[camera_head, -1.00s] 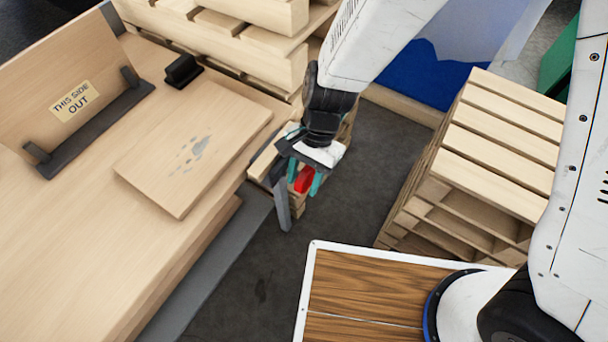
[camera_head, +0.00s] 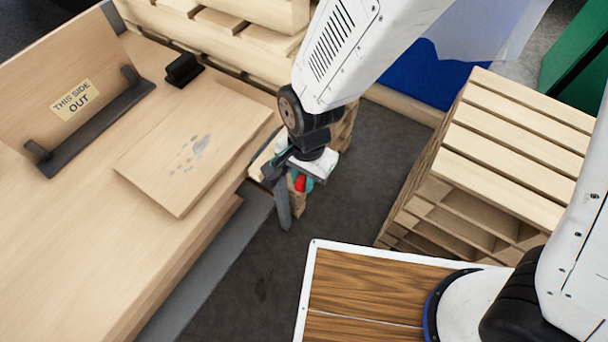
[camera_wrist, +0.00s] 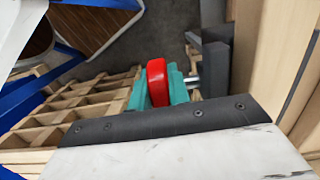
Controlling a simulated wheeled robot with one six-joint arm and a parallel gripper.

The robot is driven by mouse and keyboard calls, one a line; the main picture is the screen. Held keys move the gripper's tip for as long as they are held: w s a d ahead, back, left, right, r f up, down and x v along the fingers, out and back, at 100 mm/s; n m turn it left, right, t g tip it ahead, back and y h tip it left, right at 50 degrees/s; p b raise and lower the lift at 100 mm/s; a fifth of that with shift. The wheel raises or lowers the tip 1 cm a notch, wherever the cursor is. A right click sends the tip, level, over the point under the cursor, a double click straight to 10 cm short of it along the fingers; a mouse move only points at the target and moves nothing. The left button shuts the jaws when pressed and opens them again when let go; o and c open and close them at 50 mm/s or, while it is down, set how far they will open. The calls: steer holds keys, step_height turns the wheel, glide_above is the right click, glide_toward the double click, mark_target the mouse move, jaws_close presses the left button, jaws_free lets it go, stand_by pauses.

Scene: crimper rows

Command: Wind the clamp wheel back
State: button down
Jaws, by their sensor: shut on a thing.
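The red clamp wheel (camera_head: 300,183) sits at the right edge of the workbench, beside the dark grey clamp frame (camera_head: 283,208). My gripper (camera_head: 303,181) is at the wheel, with its teal fingers on both sides of it. In the wrist view the red wheel (camera_wrist: 157,80) is held between the teal fingers (camera_wrist: 159,92). A short metallic screw (camera_wrist: 192,82) runs from there toward the dark clamp frame (camera_wrist: 215,65). The palm and wrist cover part of the wheel in the head view.
The workbench (camera_head: 60,230) bears a flat board (camera_head: 165,165) with grey smudges and a panel (camera_head: 45,75) labelled "THIS SIDE OUT". A black block (camera_head: 183,70) lies behind. Stacked pallets (camera_head: 500,150) stand to the right. Dark floor (camera_head: 370,180) lies between.

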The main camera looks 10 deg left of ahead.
mark_target(302, 176)
steer(key=shift+s+t+h, duration=0.1)
steer(key=shift+t+h, duration=0.3)
steer(key=shift+t, duration=0.6)
steer(key=shift+f, duration=0.1)
steer(key=c, duration=1.3)
jaws_free()
steer(key=r, duration=0.5)
steer(key=s+r, duration=0.1)
steer(key=r, duration=0.1)
steer(key=shift+a+r, duration=0.25)
steer(key=shift+r, duration=0.15)
